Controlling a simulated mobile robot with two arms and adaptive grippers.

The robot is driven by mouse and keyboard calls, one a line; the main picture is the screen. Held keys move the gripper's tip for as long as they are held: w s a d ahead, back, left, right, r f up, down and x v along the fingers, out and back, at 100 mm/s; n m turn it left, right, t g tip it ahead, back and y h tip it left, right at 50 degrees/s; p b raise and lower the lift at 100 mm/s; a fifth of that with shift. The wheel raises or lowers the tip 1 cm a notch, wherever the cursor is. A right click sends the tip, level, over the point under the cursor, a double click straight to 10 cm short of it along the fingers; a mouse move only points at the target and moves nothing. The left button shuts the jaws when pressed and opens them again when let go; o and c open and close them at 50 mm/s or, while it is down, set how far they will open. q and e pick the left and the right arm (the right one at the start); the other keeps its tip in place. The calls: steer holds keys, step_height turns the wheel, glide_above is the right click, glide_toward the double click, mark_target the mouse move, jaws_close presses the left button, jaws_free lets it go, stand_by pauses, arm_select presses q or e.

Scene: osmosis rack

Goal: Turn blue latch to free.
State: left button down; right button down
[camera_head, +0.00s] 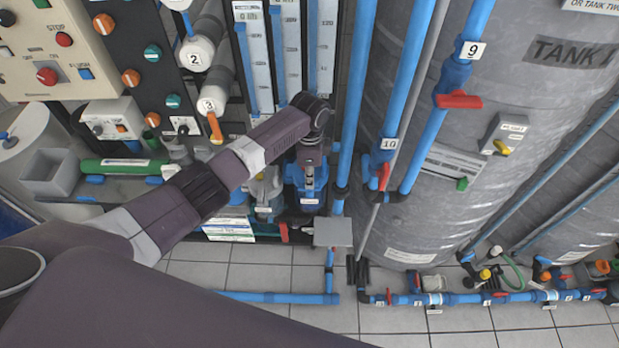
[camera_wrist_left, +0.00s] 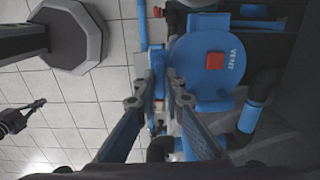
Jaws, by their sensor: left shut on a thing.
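My left gripper (camera_wrist_left: 168,78) reaches down to the blue unit with black fittings (camera_head: 308,183) at the foot of the flow-tube panel in the head view. In the left wrist view its two fingers are close together beside a round blue housing (camera_wrist_left: 205,80) with a red square on its face. The fingers are shut on a small part, mostly hidden between them. I cannot make out a separate blue latch or which way it points. In the head view my wrist and gripper cover the contact place.
Upright blue pipes with red valve handles (camera_head: 458,101) stand right of my gripper, before the large grey tank (camera_head: 480,150). A control panel (camera_head: 55,50) is at upper left. Low blue pipes (camera_head: 460,298) cross the tiled floor. Bare tiles (camera_head: 450,325) lie in front.

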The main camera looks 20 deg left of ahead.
arm_select(q)
steer(key=shift+w+r, duration=0.15)
steer(key=c, duration=2)
jaws_free()
step_height(320, 180, up, 12)
steer(key=shift+f, duration=0.1)
